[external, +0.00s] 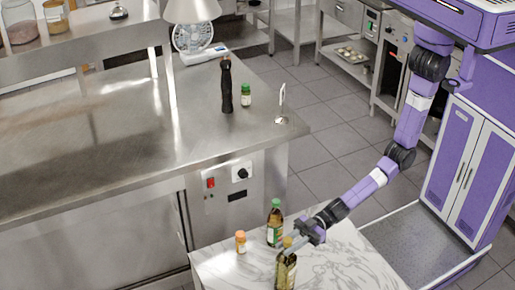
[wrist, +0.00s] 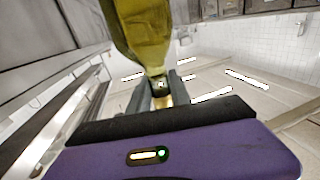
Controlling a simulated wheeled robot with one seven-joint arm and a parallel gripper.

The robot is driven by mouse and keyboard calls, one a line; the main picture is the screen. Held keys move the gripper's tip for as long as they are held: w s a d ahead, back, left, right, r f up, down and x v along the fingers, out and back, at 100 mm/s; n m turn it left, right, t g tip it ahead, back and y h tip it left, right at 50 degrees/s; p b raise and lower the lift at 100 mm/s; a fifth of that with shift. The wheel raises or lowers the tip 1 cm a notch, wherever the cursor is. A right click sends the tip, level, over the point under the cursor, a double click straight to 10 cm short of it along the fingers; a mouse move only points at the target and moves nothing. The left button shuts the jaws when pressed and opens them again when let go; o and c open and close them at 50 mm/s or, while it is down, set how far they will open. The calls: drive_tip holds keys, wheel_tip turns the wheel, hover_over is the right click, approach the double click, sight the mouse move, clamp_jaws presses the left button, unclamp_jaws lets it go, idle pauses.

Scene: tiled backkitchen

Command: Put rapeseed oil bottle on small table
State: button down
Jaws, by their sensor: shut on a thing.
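A bottle of yellow-green oil (external: 287,272), which I take to be the rapeseed oil, is upright at the marble-topped small table (external: 335,262) in the external view. My gripper (external: 296,240) is shut on its neck. In the wrist view the oil bottle (wrist: 145,35) fills the top middle, its neck between the two fingers of my gripper (wrist: 162,92). I cannot tell whether its base touches the table top, as the picture's lower edge is close to it.
A darker bottle with a green cap (external: 274,225) and a small orange-capped jar (external: 240,242) stand on the small table, close to the held bottle. The marble to the right is clear. A steel counter (external: 110,150) with a pepper mill (external: 226,86) and green-capped jar (external: 246,96) stands behind.

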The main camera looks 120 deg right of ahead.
drive_tip(key=c, duration=1.2)
unclamp_jaws()
drive_tip(key=shift+f, duration=0.1)
drive_tip(key=shift+r+p, duration=0.3)
drive_tip(key=v, duration=1.2)
drive_tip(key=shift+f, duration=0.1)
drive_tip(key=shift+d, duration=0.1)
drive_tip(key=s+d+h, duration=0.1)
drive_tip(key=s+d, duration=0.3)
drive_tip(key=s, duration=0.7)
drive_tip(key=s+d+r+m+g+h, duration=0.1)
drive_tip(key=s+r, duration=0.3)
drive_tip(key=s, duration=0.3)
drive_tip(key=s+d+r+g+h, duration=0.1)
drive_tip(key=s+d+r, duration=0.1)
drive_tip(key=s+r, duration=0.3)
drive_tip(key=s+d+r+m+h, duration=0.1)
drive_tip(key=s+r, duration=0.3)
drive_tip(key=s, duration=0.7)
drive_tip(key=shift+s+d+r+m+g, duration=0.3)
drive_tip(key=shift+d+r+g, duration=0.1)
drive_tip(key=shift+d, duration=0.2)
